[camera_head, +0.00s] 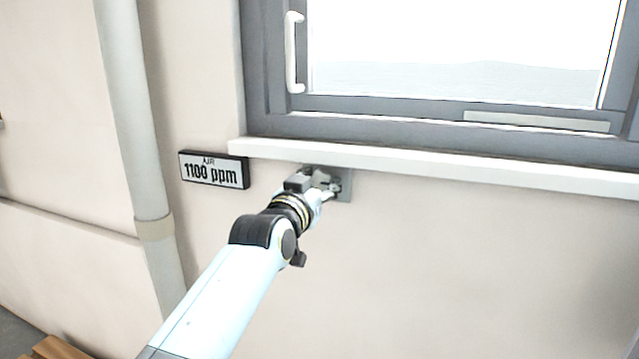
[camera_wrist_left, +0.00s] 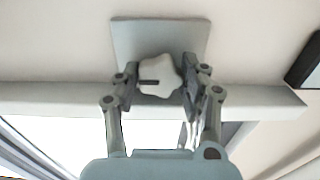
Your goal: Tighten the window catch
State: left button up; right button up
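The window catch shows as a pale, lobed knob (camera_wrist_left: 160,76) with a dark mark on its face. It sits on a square grey plate (camera_wrist_left: 160,36) on the wall. In the head view the plate (camera_head: 345,185) is just under the window sill, and the knob is mostly hidden by my gripper. My left gripper (camera_head: 326,184) reaches it from the lower left. In the left wrist view its fingers (camera_wrist_left: 160,84) lie close against both sides of the knob and appear shut on it. My right gripper is in neither view.
The white sill (camera_head: 430,163) juts out just above the gripper. The grey-framed window (camera_head: 400,121) has a white handle (camera_head: 291,52). A vertical pipe (camera_head: 130,110) stands farther left. The wall at right is clear.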

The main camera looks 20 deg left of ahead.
pick_arm(q)
jog(key=o, duration=0.3)
jog(key=shift+s, duration=0.1)
jog(key=s, duration=1.2)
jog(key=shift+a, duration=0.2)
jog(key=shift+w, duration=0.1)
